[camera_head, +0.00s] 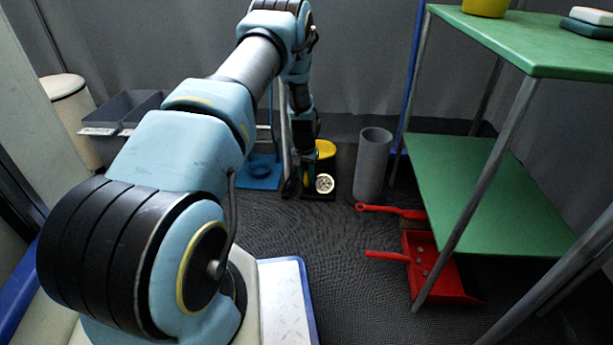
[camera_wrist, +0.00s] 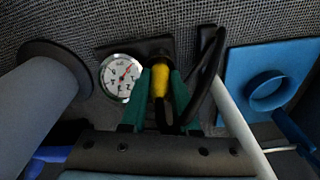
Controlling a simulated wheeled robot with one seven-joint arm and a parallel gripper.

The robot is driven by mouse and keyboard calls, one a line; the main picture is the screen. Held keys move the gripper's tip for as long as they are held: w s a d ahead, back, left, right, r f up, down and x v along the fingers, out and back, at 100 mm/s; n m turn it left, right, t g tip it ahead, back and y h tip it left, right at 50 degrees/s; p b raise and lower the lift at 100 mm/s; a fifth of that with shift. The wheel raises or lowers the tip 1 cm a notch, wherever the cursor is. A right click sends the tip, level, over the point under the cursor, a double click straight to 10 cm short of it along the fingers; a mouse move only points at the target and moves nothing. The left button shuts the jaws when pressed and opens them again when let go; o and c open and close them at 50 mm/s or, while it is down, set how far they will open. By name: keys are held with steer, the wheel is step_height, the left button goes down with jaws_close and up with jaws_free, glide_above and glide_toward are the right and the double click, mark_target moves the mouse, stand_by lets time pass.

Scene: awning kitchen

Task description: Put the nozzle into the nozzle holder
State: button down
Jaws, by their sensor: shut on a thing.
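My gripper (camera_wrist: 160,82), with green fingers, is shut on a slim yellow-and-black piece (camera_wrist: 159,80), which looks like the nozzle. It is beside a round white gauge (camera_wrist: 121,77) on a dark base, and the gauge also shows in the head view (camera_head: 324,183). A blue plate with a raised ring (camera_wrist: 278,82) lies to the right in the wrist view; it also shows in the head view (camera_head: 258,182). I cannot tell for certain which part is the nozzle holder. In the head view, my arm hides most of the grip.
A grey cylinder (camera_head: 373,165) stands right of the gauge. A red dustpan (camera_head: 432,268) and brush lie by a green shelf unit (camera_head: 470,190). Grey bins (camera_head: 125,112) stand at the back left. A black curved hose or handle (camera_wrist: 205,80) and a pale pole (camera_wrist: 240,125) are close to my gripper.

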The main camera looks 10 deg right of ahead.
steer(key=c, duration=0.6)
jaws_free()
steer(key=shift+o, duration=0.4)
steer(key=o, duration=0.4)
steer(key=shift+r+p, duration=3.1)
steer(key=shift+r, duration=0.9)
